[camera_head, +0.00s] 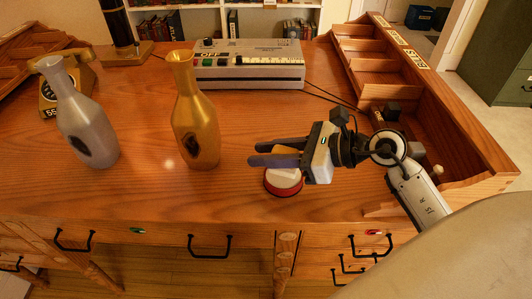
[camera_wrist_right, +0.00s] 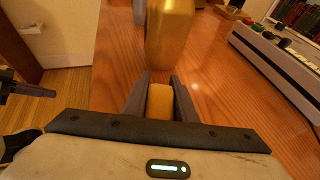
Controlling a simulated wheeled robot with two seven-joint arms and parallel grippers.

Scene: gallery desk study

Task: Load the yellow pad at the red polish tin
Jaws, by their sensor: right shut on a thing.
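The yellow pad (camera_wrist_right: 160,102) is between the two dark fingers of my right gripper (camera_wrist_right: 160,92) in the right wrist view. In the head view the same gripper (camera_head: 262,154) is shut on the pad (camera_head: 287,151), just above the red polish tin (camera_head: 283,190). The tin is round with a pale top and stands near the desk's front edge. The gripper hides part of it, and I cannot tell whether the pad touches it. My left gripper is not in the head view.
A gold vase (camera_head: 196,120) with a dark patch stands left of the tin. A silver vase (camera_head: 87,130) with a dark patch stands farther left. A grey box with buttons (camera_head: 248,62), a gold telephone (camera_head: 62,85) and wooden compartments (camera_head: 365,62) stand behind. Bare desk lies between the vases.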

